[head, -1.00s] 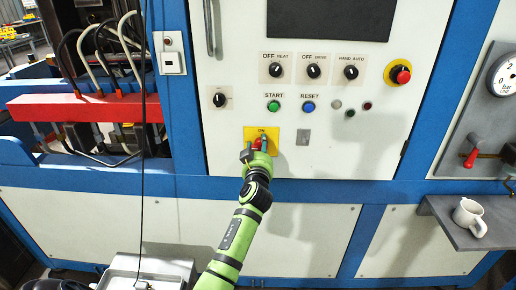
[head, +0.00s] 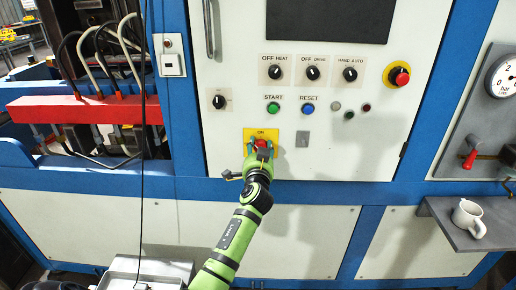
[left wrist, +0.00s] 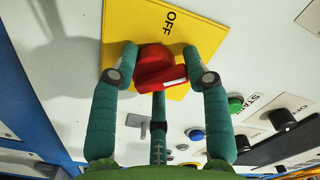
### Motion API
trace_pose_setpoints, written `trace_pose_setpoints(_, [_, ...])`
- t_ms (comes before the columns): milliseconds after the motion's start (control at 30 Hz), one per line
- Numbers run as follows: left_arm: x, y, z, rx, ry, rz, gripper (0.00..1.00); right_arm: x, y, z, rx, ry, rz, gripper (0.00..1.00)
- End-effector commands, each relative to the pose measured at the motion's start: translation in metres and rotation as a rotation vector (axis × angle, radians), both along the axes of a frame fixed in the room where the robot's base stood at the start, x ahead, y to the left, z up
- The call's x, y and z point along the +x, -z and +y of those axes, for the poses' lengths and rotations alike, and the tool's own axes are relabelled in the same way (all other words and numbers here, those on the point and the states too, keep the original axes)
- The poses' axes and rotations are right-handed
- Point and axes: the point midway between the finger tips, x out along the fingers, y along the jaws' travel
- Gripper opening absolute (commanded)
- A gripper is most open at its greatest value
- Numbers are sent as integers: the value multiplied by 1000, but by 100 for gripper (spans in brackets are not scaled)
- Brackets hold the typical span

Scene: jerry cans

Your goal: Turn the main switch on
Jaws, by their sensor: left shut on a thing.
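The main switch is a red rotary knob (head: 262,144) on a yellow plate (head: 273,133) low on the white control panel. The plate's upper edge reads ON in the head view. In the left wrist view the red knob (left wrist: 160,72) has a bar grip with a white mark, and OFF is readable on the yellow plate (left wrist: 190,28). My left gripper (head: 258,151) is at the knob, its teal fingers (left wrist: 163,75) on either side of the bar grip and closed on it. The gripper partly hides the knob in the head view. My right gripper is not in view.
Above the switch are a green START button (head: 273,107), a blue RESET button (head: 308,108) and several black selector knobs. A red emergency button (head: 400,76) is upper right. A grey shelf (head: 440,215) with a white mug (head: 468,217) juts out at right.

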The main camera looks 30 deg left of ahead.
Motion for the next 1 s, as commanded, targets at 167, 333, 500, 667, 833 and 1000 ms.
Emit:
trace_pose_setpoints(167, [3, -1, -7, 144, 16, 84, 15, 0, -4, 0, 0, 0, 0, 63])
trace_pose_setpoints(333, [2, 1, -7, 270, 16, 164, 15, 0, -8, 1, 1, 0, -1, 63])
trace_pose_setpoints(500, [2, 3, -7, 375, 16, 232, 15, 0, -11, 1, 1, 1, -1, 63])
trace_pose_setpoints(667, [2, 5, -8, 448, 16, 279, 15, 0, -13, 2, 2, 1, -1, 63])
trace_pose_setpoints(833, [2, 7, -8, 496, 18, 311, 15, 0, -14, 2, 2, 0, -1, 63])
trace_pose_setpoints(1000, [2, 9, -8, 517, 17, 326, 15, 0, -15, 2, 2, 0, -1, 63])
